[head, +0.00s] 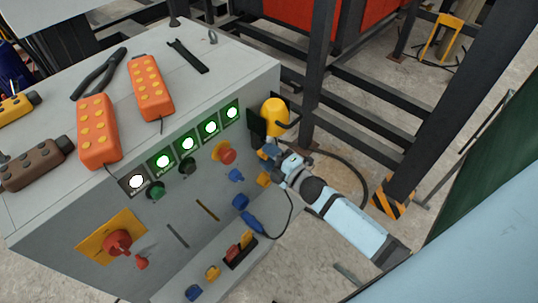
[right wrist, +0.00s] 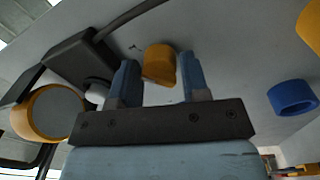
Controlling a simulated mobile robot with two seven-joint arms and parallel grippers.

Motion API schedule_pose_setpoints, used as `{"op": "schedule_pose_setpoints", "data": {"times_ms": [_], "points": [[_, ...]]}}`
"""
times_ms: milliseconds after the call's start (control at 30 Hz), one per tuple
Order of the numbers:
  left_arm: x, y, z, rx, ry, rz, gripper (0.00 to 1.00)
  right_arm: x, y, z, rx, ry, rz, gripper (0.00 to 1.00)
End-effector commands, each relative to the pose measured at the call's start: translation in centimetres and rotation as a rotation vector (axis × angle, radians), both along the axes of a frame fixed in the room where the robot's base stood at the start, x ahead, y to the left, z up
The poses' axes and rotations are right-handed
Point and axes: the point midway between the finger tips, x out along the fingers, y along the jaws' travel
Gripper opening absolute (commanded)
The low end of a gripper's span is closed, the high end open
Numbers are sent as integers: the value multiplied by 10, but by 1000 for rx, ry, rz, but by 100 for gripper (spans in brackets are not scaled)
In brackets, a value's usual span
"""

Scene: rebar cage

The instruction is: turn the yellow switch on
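The yellow switch (head: 263,180) is a small knob low on the right end of the grey cabinet's front panel. In the right wrist view the yellow switch (right wrist: 159,65) stands out from the grey panel, between the two blue fingertips. My right gripper (head: 267,151) is at the cabinet's right edge, close to the switch. In the right wrist view my right gripper (right wrist: 154,82) is open, with a narrow gap on each side of the switch. I cannot tell whether either finger touches it. My left gripper is not in view.
A yellow beacon (head: 274,115) stands beside the gripper; it also shows in the right wrist view (right wrist: 55,110). A blue knob (head: 236,175) and a red button (head: 227,155) are left of the switch. Dark steel posts (head: 318,80) rise to the right. Orange remotes (head: 98,130) lie on top.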

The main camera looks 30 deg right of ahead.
Motion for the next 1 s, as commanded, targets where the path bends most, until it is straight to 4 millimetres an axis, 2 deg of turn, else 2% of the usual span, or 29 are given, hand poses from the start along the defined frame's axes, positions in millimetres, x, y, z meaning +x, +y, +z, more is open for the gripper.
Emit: {"op": "schedule_pose_setpoints", "data": {"times_ms": [33,67,333,467,567,800,1000], "points": [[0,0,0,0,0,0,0,0,0,0,0,0,0,54],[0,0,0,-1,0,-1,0,0,0,0,0,0,0,60],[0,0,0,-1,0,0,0,0,-1,0,-1,0,-1,60],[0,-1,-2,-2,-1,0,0,-9,-3,-2,-2,0,-1,60],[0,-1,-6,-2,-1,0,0,-24,-8,-5,-2,2,-1,60],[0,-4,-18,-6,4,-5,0,-77,-27,-9,-1,4,0,60],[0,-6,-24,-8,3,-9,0,-111,-38,-10,-1,2,0,60]]}}
